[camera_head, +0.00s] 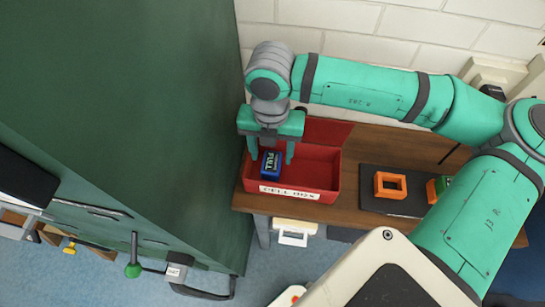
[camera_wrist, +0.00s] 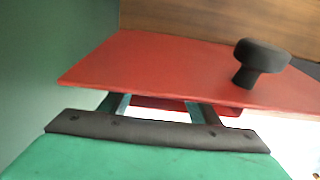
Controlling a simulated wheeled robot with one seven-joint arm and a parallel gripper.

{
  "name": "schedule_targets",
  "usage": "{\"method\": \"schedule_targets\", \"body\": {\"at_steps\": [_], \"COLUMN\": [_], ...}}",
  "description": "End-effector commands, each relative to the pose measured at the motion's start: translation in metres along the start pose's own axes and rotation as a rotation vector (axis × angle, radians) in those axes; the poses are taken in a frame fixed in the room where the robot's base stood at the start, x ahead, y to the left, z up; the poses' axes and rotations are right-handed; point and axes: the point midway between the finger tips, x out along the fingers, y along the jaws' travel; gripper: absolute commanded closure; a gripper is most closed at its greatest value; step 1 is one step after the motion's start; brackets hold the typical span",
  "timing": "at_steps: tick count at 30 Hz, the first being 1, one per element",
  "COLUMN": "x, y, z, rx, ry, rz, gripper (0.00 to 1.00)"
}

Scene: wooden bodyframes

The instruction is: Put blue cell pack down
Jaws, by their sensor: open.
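The blue cell pack (camera_head: 270,164), with white lettering on its side, is in the left end of the open red box (camera_head: 325,176) labelled "CELL BOX". My gripper (camera_head: 270,154) reaches down over that end of the box from above. Its teal fingers are apart, one on each side of the blue pack; I cannot tell whether they touch it. In the wrist view the fingers of my gripper (camera_wrist: 159,108) are spread, and the blue pack does not show there.
The box stands on a wooden table (camera_head: 353,143) close to a tall green cabinet (camera_head: 130,110). A red lid (camera_wrist: 150,65) with a dark knob (camera_wrist: 260,60) fills the wrist view. An orange frame (camera_head: 390,186) lies on a dark mat (camera_head: 375,205) to the right.

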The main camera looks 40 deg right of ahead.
Motion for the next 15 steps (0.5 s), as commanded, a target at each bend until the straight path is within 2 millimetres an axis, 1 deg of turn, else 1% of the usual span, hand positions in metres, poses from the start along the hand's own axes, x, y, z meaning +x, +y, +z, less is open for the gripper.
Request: {"method": "schedule_targets", "body": {"at_steps": [1, 3, 7, 12, 15], "x": [-0.011, -0.026, -0.050, -0.072, -0.079], "y": [0.000, 0.000, 0.000, -0.001, -0.002], "z": [0.001, 0.001, 0.001, 0.001, 0.001], "rx": [0.000, 0.000, 0.001, 0.002, 0.004], "ry": [-0.004, -0.004, -0.003, -0.001, 0.000], "rz": [-0.001, -0.001, 0.000, 0.000, 0.000], "gripper": [0.44, 0.44, 0.44, 0.44, 0.44]}}
